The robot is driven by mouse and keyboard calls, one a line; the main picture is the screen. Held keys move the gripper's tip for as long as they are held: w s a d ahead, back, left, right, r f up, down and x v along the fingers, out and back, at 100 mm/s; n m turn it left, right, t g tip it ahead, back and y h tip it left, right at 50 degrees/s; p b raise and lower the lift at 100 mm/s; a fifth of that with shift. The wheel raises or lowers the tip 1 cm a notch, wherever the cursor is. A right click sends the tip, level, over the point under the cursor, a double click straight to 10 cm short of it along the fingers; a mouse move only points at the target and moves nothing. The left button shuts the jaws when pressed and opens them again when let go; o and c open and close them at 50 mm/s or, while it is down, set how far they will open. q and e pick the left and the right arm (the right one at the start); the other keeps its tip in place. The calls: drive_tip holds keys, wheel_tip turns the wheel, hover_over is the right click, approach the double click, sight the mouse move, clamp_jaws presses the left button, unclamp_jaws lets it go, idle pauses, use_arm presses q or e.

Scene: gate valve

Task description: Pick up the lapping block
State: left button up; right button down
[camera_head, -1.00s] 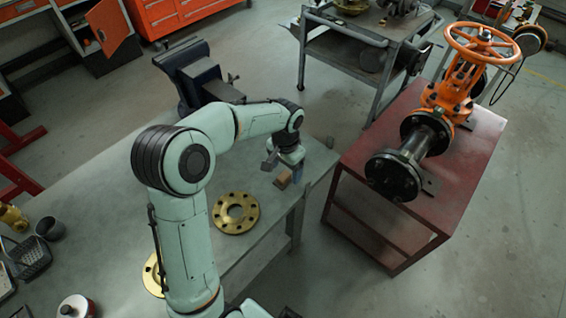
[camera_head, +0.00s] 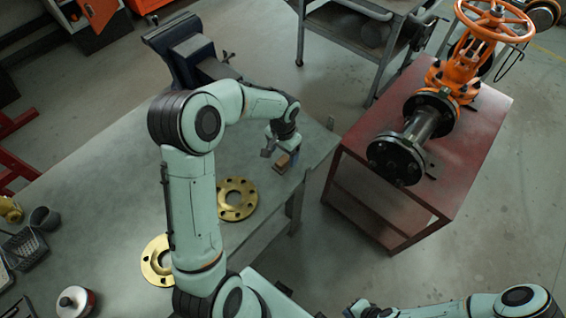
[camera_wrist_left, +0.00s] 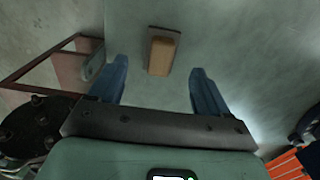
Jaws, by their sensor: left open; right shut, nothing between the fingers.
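The lapping block (camera_head: 283,161) is a small tan block near the right end of the grey workbench. In the left wrist view the block (camera_wrist_left: 160,57) has a dark strip along its far end and right side. My left gripper (camera_head: 274,150) is above the bench beside the block. In the left wrist view its two blue fingers (camera_wrist_left: 159,78) are spread and empty, with the block just beyond the gap between the tips. My right gripper (camera_head: 357,308) shows at the bottom edge, shut and away from the block; its fingertips are hard to make out.
Two brass flanges (camera_head: 236,199) lie on the bench (camera_head: 95,185), one partly behind my left arm. A vise (camera_head: 190,55) stands at the back. A red table (camera_head: 455,165) with an orange-wheeled gate valve (camera_head: 462,70) stands to the right, across a gap.

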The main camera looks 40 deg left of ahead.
sight(283, 160)
use_arm(q)
wheel_tip(283, 160, down, 5)
drive_tip(key=shift+f, duration=0.1)
drive_tip(key=c, duration=1.4)
drive_tip(key=shift+o, duration=0.2)
use_arm(e)
drive_tip(key=shift+w+r, duration=0.15)
drive_tip(key=shift+r, duration=0.05)
use_arm(q)
drive_tip(key=shift+r, duration=0.2)
